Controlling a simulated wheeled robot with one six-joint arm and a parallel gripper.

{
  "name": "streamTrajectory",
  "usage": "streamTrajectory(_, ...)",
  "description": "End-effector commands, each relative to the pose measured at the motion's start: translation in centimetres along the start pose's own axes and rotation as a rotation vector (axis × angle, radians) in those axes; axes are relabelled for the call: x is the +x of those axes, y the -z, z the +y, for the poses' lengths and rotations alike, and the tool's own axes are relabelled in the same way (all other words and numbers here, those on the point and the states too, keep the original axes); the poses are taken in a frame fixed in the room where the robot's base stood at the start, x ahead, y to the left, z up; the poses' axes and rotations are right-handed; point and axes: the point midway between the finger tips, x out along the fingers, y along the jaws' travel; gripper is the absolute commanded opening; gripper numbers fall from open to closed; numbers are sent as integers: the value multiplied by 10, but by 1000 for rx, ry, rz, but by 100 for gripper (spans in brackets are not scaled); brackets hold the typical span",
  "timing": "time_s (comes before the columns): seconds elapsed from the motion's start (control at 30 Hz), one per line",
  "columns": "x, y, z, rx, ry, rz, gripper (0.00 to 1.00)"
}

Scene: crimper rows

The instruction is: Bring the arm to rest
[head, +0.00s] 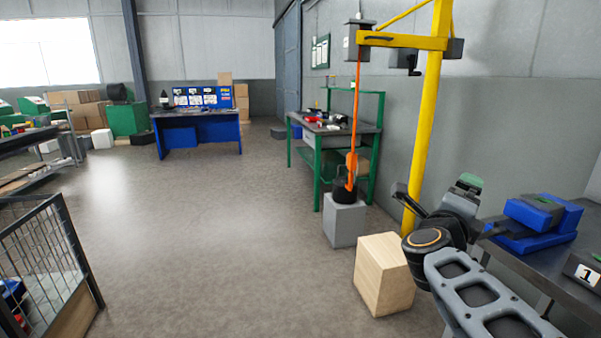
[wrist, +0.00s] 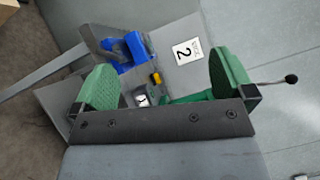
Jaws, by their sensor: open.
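My gripper (wrist: 163,78) shows in the wrist view with two green pads set wide apart and nothing between them. It is open and hangs over a grey station with a white label "2" (wrist: 187,52), apart from it as far as I can tell. In the head view my arm reaches in from the lower right, folded at a dark joint. One green pad of the gripper (head: 470,181) shows there above the bench's left end; the other finger is hidden.
The grey bench (head: 490,262) at right holds blue blocks (head: 545,212) and a dark box labelled "1" (head: 586,273). A yellow post (head: 425,130) and a wooden box (head: 384,275) stand close to my arm. A mesh cage (head: 45,250) is at left. The middle floor is clear.

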Motion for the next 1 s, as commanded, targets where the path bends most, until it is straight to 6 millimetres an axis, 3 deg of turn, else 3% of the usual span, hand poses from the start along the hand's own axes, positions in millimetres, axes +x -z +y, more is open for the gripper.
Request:
streamTrajectory(0.03,-3,-16,-11,-72,-24,-80,100)
streamTrajectory(0.17,-22,-60,-11,-339,-108,-351,100)
streamTrajectory(0.23,-43,-83,-5,-537,-169,-537,100)
streamTrajectory(0.33,-82,-99,14,-851,-266,-813,100)
streamTrajectory(0.47,-132,-87,38,-1218,-392,-1117,100)
streamTrajectory(0.6,-172,-54,50,-1522,-521,-1358,100)
streamTrajectory(0.8,-200,-14,53,-1763,-653,-1549,100)
streamTrajectory(1.0,-207,-1,54,-1830,-696,-1600,100)
